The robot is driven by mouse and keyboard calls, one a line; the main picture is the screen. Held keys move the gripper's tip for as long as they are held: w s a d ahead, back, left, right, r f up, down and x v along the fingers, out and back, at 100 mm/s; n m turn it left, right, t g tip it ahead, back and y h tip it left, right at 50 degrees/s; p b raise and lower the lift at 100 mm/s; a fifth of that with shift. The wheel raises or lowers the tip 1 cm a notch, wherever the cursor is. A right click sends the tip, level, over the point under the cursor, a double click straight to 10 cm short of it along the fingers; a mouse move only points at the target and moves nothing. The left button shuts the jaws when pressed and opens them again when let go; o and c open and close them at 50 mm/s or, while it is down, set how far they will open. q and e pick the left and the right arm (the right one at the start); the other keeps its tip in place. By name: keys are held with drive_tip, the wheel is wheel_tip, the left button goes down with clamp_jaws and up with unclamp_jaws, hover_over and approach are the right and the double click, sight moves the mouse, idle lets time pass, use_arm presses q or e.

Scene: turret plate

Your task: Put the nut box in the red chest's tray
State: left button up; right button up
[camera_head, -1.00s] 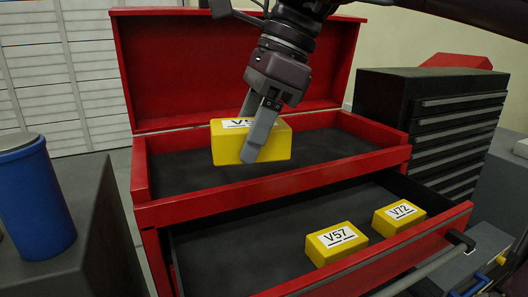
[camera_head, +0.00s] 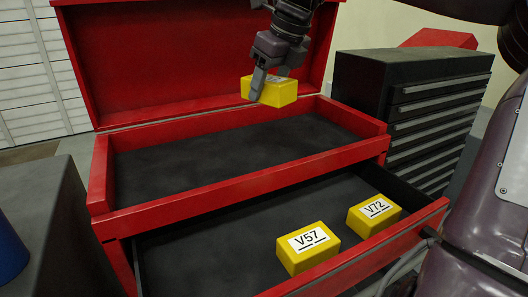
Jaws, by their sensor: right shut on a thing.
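My right gripper (camera_head: 265,82) is shut on a yellow nut box (camera_head: 282,93), its label mostly hidden by the fingers. The gripper holds the box above the back right part of the red chest's top tray (camera_head: 200,155), whose dark floor is bare. The red chest (camera_head: 150,215) has its lid (camera_head: 180,60) up behind the tray. I cannot tell how high the box is above the tray floor. My left gripper is not in view.
The open drawer (camera_head: 220,240) below the tray holds two yellow boxes, V57 (camera_head: 307,247) and V72 (camera_head: 373,215). A black drawer cabinet (camera_head: 400,110) stands at right. A grey surface with a blue container (camera_head: 8,250) is at left.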

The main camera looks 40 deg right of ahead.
drive_tip(key=p, duration=0.1)
hover_over(264, 154)
drive_tip(key=s, duration=0.1)
drive_tip(key=f, duration=0.9)
drive_tip(key=shift+s+d, duration=0.15)
drive_tip(key=shift+s, duration=0.05)
drive_tip(key=f, duration=0.2)
drive_tip(key=f+p, duration=0.1)
drive_tip(key=shift+a+f, duration=0.25)
drive_tip(key=shift+d+f, duration=0.2)
drive_tip(key=shift+f, duration=0.15)
drive_tip(key=shift+a+f, duration=0.1)
drive_tip(key=o, duration=1.1)
drive_tip(key=shift+o, duration=0.6)
drive_tip(key=shift+f, duration=0.1)
